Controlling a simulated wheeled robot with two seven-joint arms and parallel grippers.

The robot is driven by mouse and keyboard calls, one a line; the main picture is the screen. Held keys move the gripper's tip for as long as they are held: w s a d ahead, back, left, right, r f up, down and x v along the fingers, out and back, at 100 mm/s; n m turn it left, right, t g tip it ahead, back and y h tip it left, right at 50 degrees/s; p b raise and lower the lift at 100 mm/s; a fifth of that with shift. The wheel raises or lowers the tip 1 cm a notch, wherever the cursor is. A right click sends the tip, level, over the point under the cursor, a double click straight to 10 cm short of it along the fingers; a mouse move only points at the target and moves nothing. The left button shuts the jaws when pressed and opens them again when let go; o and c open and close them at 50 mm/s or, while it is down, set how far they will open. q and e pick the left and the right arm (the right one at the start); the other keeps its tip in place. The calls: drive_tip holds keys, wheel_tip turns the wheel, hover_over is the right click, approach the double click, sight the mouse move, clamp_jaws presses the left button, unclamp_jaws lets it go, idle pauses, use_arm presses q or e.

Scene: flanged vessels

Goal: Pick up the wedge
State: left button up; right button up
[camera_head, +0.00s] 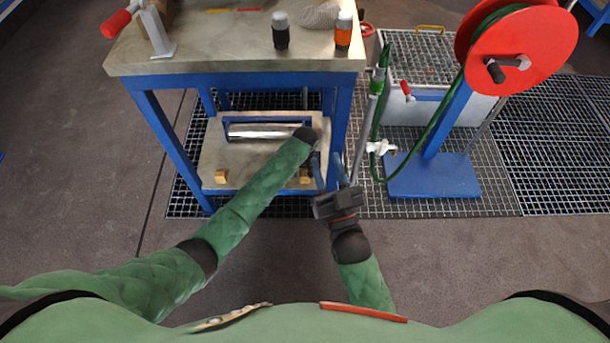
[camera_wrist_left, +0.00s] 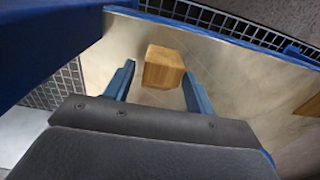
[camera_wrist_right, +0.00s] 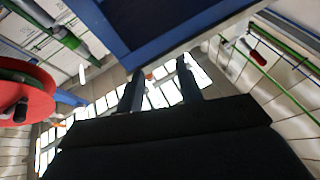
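A small wooden block, the wedge (camera_wrist_left: 162,67), sits on the pale lower shelf of the bench in the left wrist view. It also shows in the head view (camera_head: 305,177), by the shelf's front right corner. My left gripper (camera_wrist_left: 158,70) is open, with its two blue fingers apart and the block between and just past their tips. In the head view my left wrist hides most of that gripper. A similar wooden block (camera_head: 221,176) lies at the shelf's front left. My right gripper (camera_head: 329,157) is open and empty, in front of the bench's right leg.
The blue-framed bench (camera_head: 235,66) overhangs the shelf (camera_head: 210,150); its right leg (camera_head: 341,125) is close to both grippers. A metal cylinder (camera_head: 265,131) lies behind on the shelf. A red hose reel (camera_head: 525,50) stands at the right. The floor at left is clear.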

use_arm(q)
drive_tip(key=c, duration=0.8)
drive_tip(key=shift+r, duration=0.15)
